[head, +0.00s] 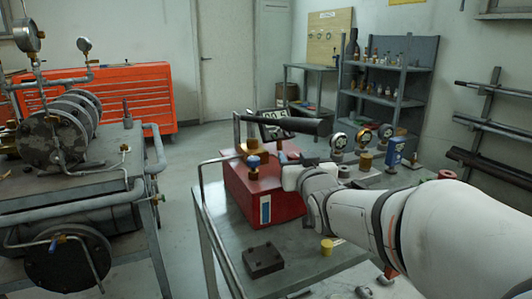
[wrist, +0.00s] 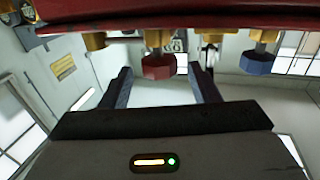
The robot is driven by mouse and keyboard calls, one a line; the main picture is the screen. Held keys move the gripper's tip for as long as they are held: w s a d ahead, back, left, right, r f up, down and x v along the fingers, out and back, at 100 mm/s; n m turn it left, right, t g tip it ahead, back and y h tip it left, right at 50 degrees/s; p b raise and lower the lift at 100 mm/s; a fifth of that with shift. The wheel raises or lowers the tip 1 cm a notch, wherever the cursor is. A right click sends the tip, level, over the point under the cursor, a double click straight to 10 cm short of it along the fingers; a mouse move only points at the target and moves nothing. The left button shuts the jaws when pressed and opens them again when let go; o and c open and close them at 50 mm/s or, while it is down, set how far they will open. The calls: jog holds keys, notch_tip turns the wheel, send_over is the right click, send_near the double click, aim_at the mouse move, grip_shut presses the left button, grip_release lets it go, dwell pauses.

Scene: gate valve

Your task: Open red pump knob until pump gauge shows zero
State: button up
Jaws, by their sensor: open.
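The red pump (head: 268,198) sits on a metal table, with a black handle bar above it. A digital gauge (head: 276,113) stands behind the handle; its digits are partly covered and I cannot read them surely. In the wrist view the red knob (wrist: 158,67) hangs from a brass fitting, under the red pump body (wrist: 150,10) across the top. My gripper (wrist: 162,80) is open, with one finger on each side of the red knob's line and apart from it. In the head view my white wrist is beside the pump's right side; the fingertips are hard to see.
A blue knob (wrist: 258,60) is to the right in the wrist view; it also shows on the pump in the head view (head: 253,162). Several dial gauges (head: 338,141) stand right of the pump. A black block (head: 263,260) lies on the table in front.

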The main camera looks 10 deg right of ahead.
aim_at(293, 152)
jog(key=shift+w+a, duration=0.15)
jog(key=shift+w, duration=2.1)
jog(key=c, duration=1)
